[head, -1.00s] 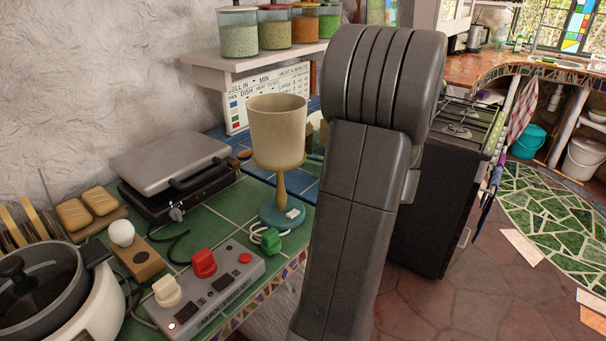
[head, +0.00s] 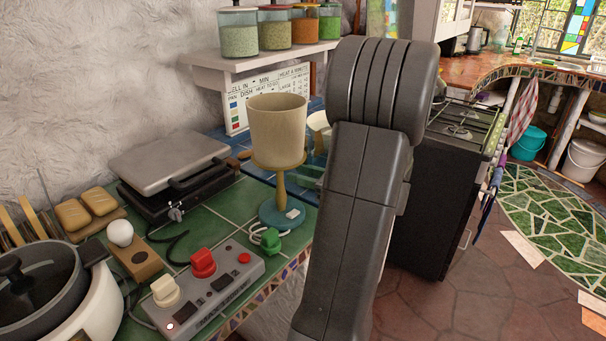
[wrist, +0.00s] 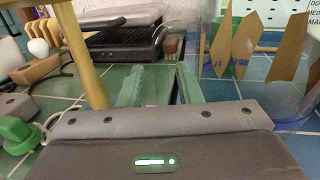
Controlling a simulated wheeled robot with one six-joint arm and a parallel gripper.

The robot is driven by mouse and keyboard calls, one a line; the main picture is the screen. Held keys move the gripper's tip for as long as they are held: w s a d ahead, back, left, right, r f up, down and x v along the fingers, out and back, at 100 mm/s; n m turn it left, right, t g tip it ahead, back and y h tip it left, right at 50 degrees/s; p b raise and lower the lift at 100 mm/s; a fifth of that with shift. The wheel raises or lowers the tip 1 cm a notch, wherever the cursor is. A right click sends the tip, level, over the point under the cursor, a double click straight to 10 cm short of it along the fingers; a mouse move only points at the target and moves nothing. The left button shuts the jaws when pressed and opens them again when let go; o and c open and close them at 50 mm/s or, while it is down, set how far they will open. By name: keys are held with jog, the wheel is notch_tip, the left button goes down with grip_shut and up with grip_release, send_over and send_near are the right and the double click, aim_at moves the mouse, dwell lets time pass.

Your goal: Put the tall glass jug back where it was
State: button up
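A clear, see-through vessel, which looks like the tall glass jug (wrist: 292,100), stands at the right of the wrist view. Its outline is faint, with a bluish rounded lower part, and pointed wooden pieces show through or behind it. In the head view my arm hides most of that area, and I cannot make out the jug surely. My gripper (wrist: 158,84) has two green fingers that stand apart, with nothing visible between them. It is low over the tiled counter, to the left of the glass. One finger shows beside my arm in the head view (head: 310,172).
A beige cup on a wooden stem with a blue base (head: 279,214) stands close left of my gripper. A grill press (head: 170,165), a control box with knobs (head: 208,290) and a pot (head: 40,285) crowd the counter (head: 225,205). A shelf (head: 240,66) holds jars.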

jog(key=v, duration=1.2)
jog(key=shift+r, duration=0.1)
